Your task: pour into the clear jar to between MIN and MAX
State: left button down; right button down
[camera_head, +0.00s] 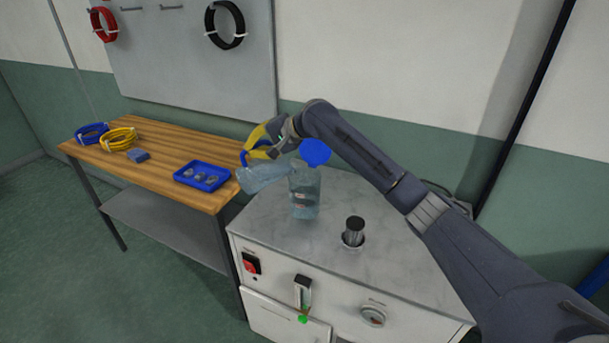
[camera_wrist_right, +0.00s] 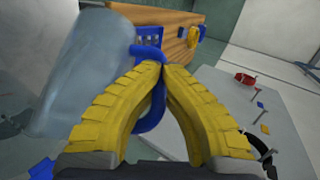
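My right gripper (camera_head: 254,148), with yellow fingers, is shut on the blue handle (camera_wrist_right: 155,112) of a clear jug (camera_head: 263,176). The jug is tilted almost on its side, its right end close to the upper part of the clear jar (camera_head: 305,194). It also shows large at the left of the right wrist view (camera_wrist_right: 82,72). The jar stands upright on the cabinet top, with a blue lid (camera_head: 315,152) tipped up above it. Small red marks show on the jar; the MIN and MAX lines and the liquid level cannot be read. My left gripper is not in view.
The grey cabinet top (camera_head: 280,235) carries a dark cylinder (camera_head: 353,231) right of the jar. Its front has a red switch (camera_head: 251,264), a lever (camera_head: 302,291) and a dial (camera_head: 373,314). A wooden bench (camera_head: 155,178) at left holds a blue tray (camera_head: 202,185) and cable coils (camera_head: 118,138).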

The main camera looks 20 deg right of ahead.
jog(key=shift+d+r+m+y+b, duration=0.3)
jog(key=shift+d+r+y+b, duration=0.5)
jog(key=shift+b, duration=0.25)
dwell(2.4)
jog(key=shift+s+d+r+y+b, duration=0.15)
jog(key=shift+d+r+y+b, duration=0.45)
jog(key=shift+d+b, duration=0.55)
dwell(1.2)
jog(key=a+f+h, duration=0.1)
jog(key=a, duration=0.1)
jog(key=a+f+n+h, duration=0.1)
jog(key=a+f+h, duration=0.1)
jog(key=shift+a+f+g, duration=0.25)
jog(key=shift+f+g, duration=0.05)
jog(key=shift+g, duration=0.1)
jog(key=shift+a+f+h, duration=0.3)
jog(key=shift+f+h, duration=0.4)
jog(key=shift+f, duration=0.1)
dwell(0.6)
